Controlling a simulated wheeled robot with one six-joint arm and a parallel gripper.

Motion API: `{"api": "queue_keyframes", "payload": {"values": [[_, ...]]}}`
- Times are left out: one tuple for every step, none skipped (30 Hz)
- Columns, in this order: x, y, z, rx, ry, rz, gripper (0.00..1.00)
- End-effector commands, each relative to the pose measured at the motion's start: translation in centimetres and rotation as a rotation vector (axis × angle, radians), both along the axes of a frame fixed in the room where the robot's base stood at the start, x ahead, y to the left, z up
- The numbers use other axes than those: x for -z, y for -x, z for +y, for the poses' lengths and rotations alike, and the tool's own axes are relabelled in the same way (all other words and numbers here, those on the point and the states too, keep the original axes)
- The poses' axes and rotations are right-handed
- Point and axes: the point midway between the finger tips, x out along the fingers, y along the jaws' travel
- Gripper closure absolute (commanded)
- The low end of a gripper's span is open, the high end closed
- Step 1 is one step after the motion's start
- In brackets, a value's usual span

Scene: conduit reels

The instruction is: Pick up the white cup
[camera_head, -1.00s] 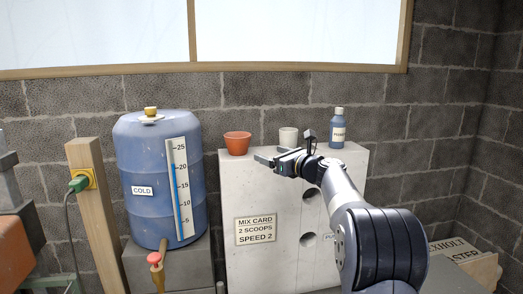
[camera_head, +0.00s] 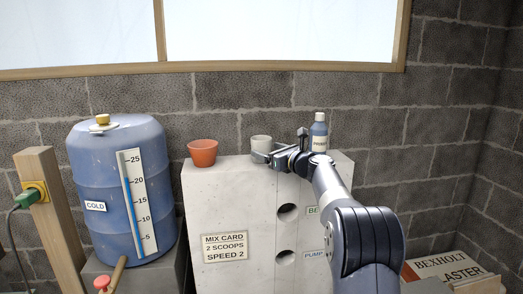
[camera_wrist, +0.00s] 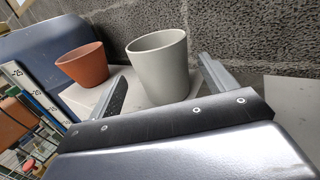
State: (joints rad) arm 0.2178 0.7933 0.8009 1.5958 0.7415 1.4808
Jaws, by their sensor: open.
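The white cup (camera_head: 261,143) stands upright on top of the pale concrete block (camera_head: 225,185), near its back. In the wrist view the white cup (camera_wrist: 158,68) is large, with its open rim facing up. My gripper (camera_head: 268,157) is open at the cup. In the wrist view the two fingers of my gripper (camera_wrist: 165,98) lie on either side of the cup, with gaps showing. The cup's lower part is partly hidden by my gripper in the head view.
A terracotta pot (camera_head: 202,153) stands left of the cup, close to the left finger in the wrist view. A blue bottle (camera_head: 318,133) stands to the right. A blue barrel (camera_head: 120,190) is at the left. The block wall (camera_head: 370,130) is close behind.

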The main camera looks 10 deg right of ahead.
Motion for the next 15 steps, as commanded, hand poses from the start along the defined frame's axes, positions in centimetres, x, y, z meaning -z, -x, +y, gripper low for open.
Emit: {"api": "queue_keyframes", "payload": {"values": [[-0.2,-0.3,0.2,-0.001,0.0,0.0,0.2],[-0.2,-0.6,0.3,-0.002,0.0,0.0,0.2],[-0.2,-1.0,0.5,-0.003,0.0,0.002,0.2],[-0.3,-1.4,0.7,-0.003,0.0,0.0,0.2],[-0.3,-1.8,0.9,-0.002,0.0,0.0,0.2],[-0.4,-2.3,1.0,-0.001,0.0,0.0,0.2],[-0.4,-2.6,1.2,-0.001,0.0,0.0,0.2],[-0.3,-2.9,1.3,-0.001,0.001,0.001,0.2],[-0.3,-3.3,1.6,-0.002,0.001,0.0,0.2],[-0.3,-3.6,1.8,-0.002,0.0,0.0,0.2],[-0.3,-3.9,1.9,-0.002,0.0,-0.001,0.2],[-0.2,-4.1,2.1,-0.001,0.0,-0.001,0.2],[-0.2,-4.2,2.2,-0.001,0.0,-0.001,0.2],[-0.1,-4.4,2.2,0.0,0.0,-0.001,0.2],[-0.1,-4.5,2.2,0.0,0.0,-0.001,0.2]]}}
